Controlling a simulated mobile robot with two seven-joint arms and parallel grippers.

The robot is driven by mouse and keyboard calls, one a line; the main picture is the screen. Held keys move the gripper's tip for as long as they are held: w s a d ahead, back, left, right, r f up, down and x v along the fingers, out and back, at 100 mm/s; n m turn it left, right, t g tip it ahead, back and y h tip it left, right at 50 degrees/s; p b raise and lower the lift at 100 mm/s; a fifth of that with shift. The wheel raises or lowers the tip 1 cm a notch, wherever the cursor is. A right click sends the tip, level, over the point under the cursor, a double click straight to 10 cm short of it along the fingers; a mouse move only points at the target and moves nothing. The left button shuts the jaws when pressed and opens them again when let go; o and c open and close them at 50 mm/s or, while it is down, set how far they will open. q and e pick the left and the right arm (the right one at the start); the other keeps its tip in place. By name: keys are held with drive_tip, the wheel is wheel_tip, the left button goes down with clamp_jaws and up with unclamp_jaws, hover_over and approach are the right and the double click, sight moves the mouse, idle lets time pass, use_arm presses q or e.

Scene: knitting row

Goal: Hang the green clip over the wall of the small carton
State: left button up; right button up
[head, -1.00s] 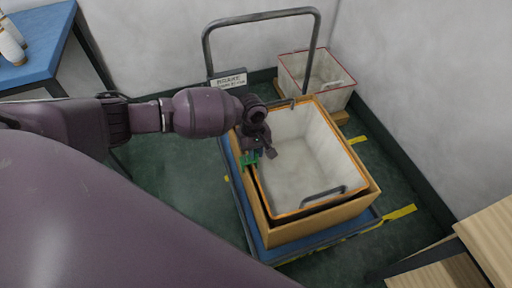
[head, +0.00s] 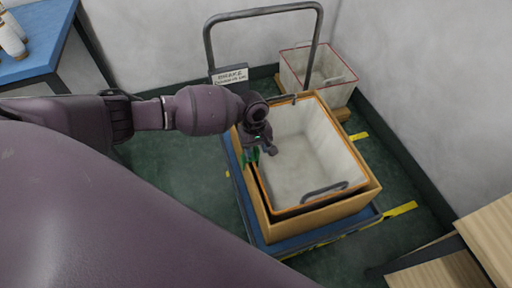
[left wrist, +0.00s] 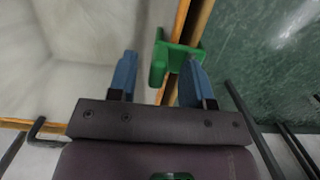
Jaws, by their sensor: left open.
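The green clip (left wrist: 178,57) sits at the left wall of the orange-rimmed, pale-lined carton (head: 327,118). In the left wrist view it lies across the wall's top edge, one leg on the pale inner side and its other end toward the floor side. It also shows small in the head view (head: 250,156). My left gripper (left wrist: 162,62) is open, its blue fingers apart on either side of the clip; the right finger is very close to it, and contact is unclear. It also shows above that wall in the head view (head: 262,146). My right gripper is out of view.
The orange-rimmed carton stands inside a larger tan box (head: 328,222) on a blue cart (head: 268,250) with a grey handle (head: 262,13). A red-rimmed bin (head: 345,90) stands behind. A blue table (head: 42,52) is left, wooden furniture (head: 490,238) right.

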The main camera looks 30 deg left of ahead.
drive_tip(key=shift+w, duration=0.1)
use_arm(q)
drive_tip(key=shift+r, duration=0.25)
drive_tip(key=r, duration=0.2)
drive_tip(key=r+p, duration=0.2)
drive_tip(key=r, duration=0.1)
drive_tip(key=shift+w+a+r, duration=0.35)
drive_tip(key=r, duration=0.3)
drive_tip(key=shift+w+a+r+p, duration=0.15)
drive_tip(key=shift+a+r+p, duration=0.1)
drive_tip(key=shift+p, duration=0.15)
drive_tip(key=shift+r, duration=0.5)
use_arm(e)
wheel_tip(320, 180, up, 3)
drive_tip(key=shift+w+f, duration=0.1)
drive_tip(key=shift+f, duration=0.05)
